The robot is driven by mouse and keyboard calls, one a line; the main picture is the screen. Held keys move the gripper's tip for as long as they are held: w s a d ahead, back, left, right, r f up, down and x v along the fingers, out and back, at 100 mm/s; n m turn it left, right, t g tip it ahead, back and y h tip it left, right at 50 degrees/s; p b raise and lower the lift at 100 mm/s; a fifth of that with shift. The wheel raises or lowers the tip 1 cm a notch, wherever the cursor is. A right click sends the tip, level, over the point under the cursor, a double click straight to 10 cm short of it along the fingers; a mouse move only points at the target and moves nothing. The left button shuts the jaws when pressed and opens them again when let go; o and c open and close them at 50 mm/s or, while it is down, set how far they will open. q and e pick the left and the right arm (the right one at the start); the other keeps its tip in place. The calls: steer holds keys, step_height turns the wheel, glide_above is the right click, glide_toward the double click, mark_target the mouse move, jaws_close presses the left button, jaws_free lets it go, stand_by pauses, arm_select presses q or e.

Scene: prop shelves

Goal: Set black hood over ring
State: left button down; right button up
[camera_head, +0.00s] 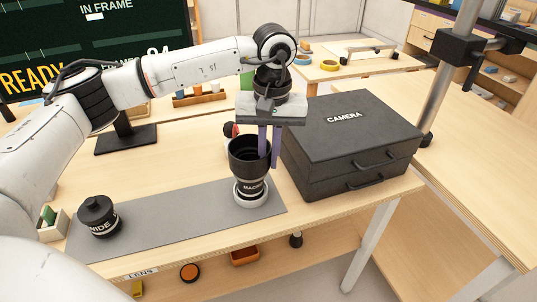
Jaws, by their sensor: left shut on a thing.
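The black hood (246,153) is an open-topped, dark flared cup, roughly upright. My left gripper (268,152) points down from above with purple fingers, shut on the hood's right wall; one finger appears inside the cup and the other outside. Directly below the hood is a black lens marked MACRO (252,187), with a pale ring (251,200) around its lower part, standing on the grey mat. The hood overlaps the lens top in this view, so I cannot tell whether they touch. My right gripper is not in view.
The grey mat (165,222) also bears a black lens marked WIDE (99,216) at the left. A black CAMERA case (350,140) stands close to the right of the gripper. A black monitor stand (126,138) is behind. The mat's middle is clear.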

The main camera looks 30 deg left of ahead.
arm_select(q)
steer(key=shift+s+a+f, duration=0.1)
steer(key=shift+s+f, duration=0.1)
steer(key=shift+f, duration=0.2)
steer(key=shift+r+p, duration=0.25)
steer(key=shift+p, duration=0.05)
steer(key=shift+r, duration=0.2)
stand_by(0.4)
steer(key=shift+r+p, duration=0.9)
steer(key=shift+r, duration=0.9)
steer(key=shift+w+a+r+p, duration=0.1)
steer(key=shift+r+p, duration=1.2)
steer(key=shift+r, duration=0.7)
